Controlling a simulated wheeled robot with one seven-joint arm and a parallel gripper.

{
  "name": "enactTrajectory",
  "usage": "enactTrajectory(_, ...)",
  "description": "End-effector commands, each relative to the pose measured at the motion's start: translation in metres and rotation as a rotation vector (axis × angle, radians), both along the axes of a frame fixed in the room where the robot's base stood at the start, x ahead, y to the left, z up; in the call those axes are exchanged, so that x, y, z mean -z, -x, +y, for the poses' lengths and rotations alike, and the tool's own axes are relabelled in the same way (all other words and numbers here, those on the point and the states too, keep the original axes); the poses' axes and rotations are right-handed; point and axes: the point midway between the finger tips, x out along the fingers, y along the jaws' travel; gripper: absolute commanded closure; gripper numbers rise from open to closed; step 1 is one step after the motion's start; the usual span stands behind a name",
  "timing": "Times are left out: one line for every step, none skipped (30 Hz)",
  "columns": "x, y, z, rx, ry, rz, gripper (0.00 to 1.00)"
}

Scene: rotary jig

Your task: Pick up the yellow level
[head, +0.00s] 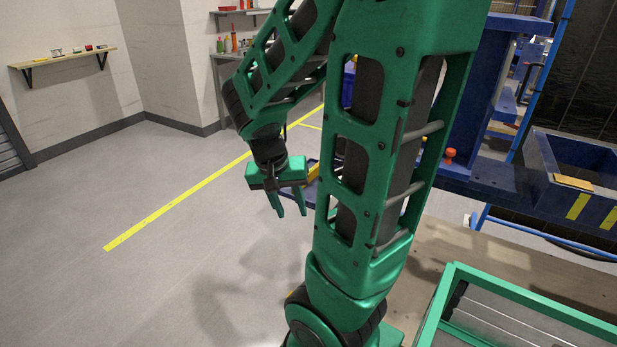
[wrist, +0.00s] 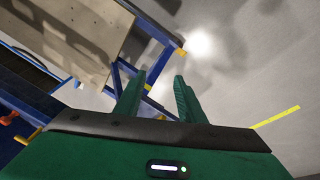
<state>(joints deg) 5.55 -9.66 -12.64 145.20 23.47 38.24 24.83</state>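I cannot pick out the yellow level with certainty. A small yellow piece (head: 313,171) shows at a blue edge behind my arm in the head view; most of it is hidden, and I cannot tell if it is the level or a painted corner. My gripper (head: 288,207) points down over open floor, to the left of that piece. Its two green fingers are apart with nothing between them, as the wrist view (wrist: 160,78) also shows.
A blue bin (head: 541,165) with yellow stripes and a flat tan-yellow piece (head: 573,183) stands at right. A green-framed table (head: 440,308) is at lower right. A wall shelf (head: 62,58) holds small items. The floor at left is clear. The wrist view shows a wooden tabletop (wrist: 75,35).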

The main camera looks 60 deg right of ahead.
Motion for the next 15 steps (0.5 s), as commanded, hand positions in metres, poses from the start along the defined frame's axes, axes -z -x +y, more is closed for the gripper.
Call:
enactTrajectory(0.009, -0.01, -0.011, 0.04, 0.047, 0.002, 0.64)
enactTrajectory(0.013, -0.016, -0.018, 0.068, 0.079, -0.007, 0.64)
enactTrajectory(0.018, -0.023, -0.028, 0.103, 0.122, -0.018, 0.64)
enactTrajectory(0.022, -0.029, -0.035, 0.127, 0.156, -0.028, 0.64)
enactTrajectory(0.026, -0.035, -0.042, 0.149, 0.189, -0.038, 0.64)
enactTrajectory(0.031, -0.042, -0.051, 0.178, 0.234, -0.054, 0.64)
enactTrajectory(0.034, -0.048, -0.058, 0.197, 0.267, -0.067, 0.64)
enactTrajectory(0.037, -0.054, -0.064, 0.213, 0.3, -0.082, 0.64)
enactTrajectory(0.041, -0.062, -0.072, 0.233, 0.344, -0.103, 0.64)
enactTrajectory(0.043, -0.068, -0.078, 0.246, 0.378, -0.121, 0.64)
enactTrajectory(0.046, -0.075, -0.083, 0.256, 0.409, -0.139, 0.64)
enactTrajectory(0.05, -0.083, -0.091, 0.269, 0.452, -0.164, 0.64)
enactTrajectory(0.052, -0.088, -0.096, 0.279, 0.485, -0.183, 0.64)
enactTrajectory(0.054, -0.093, -0.102, 0.29, 0.517, -0.202, 0.64)
enactTrajectory(0.056, -0.097, -0.111, 0.305, 0.561, -0.225, 0.64)
